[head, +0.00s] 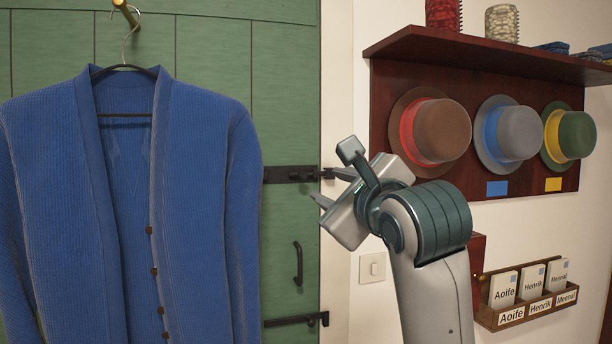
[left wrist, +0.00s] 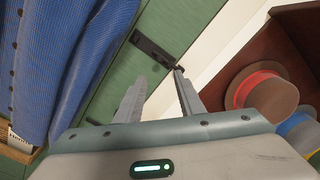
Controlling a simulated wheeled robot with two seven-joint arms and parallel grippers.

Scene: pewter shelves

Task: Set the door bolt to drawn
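A black door bolt (head: 290,174) lies level on the green door (head: 215,70), near its right edge. Its right end reaches the pale frame beside the door, partly hidden near my fingertips. In the left wrist view the bolt (left wrist: 152,47) runs slantwise just beyond the fingers, with a small dark end piece (left wrist: 179,69) by the frame. My left gripper (head: 330,186) is open and empty, close to the bolt's right end. Its two fingers show apart in the left wrist view (left wrist: 160,77). I cannot tell whether it touches the bolt. My right gripper is not in view.
A blue cardigan (head: 200,200) hangs left of the bolt. Below are a black handle (head: 298,264) and a lower black latch (head: 292,321). Hats hang on a dark red rack (head: 480,50) at the right, beside my arm. A card holder (head: 530,307) is below them.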

